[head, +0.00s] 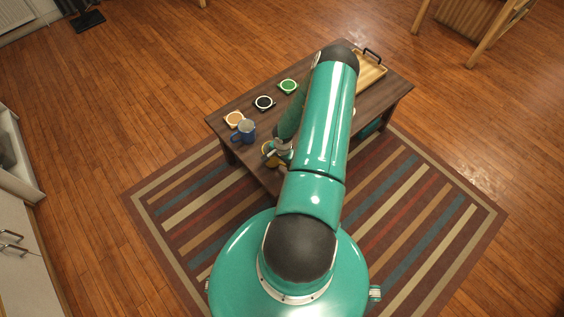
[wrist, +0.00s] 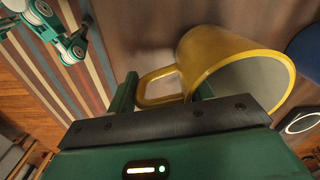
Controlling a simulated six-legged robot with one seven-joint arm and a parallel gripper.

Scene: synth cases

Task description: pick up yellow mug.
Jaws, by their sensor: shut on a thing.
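The yellow mug (wrist: 212,55) is large in the wrist view, with its open mouth toward the right and its handle toward the left. My gripper (wrist: 164,88) is shut on the mug, with its two fingers on either side of the handle. In the head view only a small yellow part of the mug (head: 266,149) shows beside my gripper (head: 274,156) at the near edge of the table. My arm hides much of that spot. I cannot tell whether the mug touches the table.
A blue mug (head: 244,131) stands close by on the wooden table (head: 222,113). Orange (head: 234,119), black (head: 264,103) and green (head: 288,86) coasters lie along the far left edge. A wooden tray (head: 371,75) is at the table's right end. A striped rug (head: 180,205) lies below.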

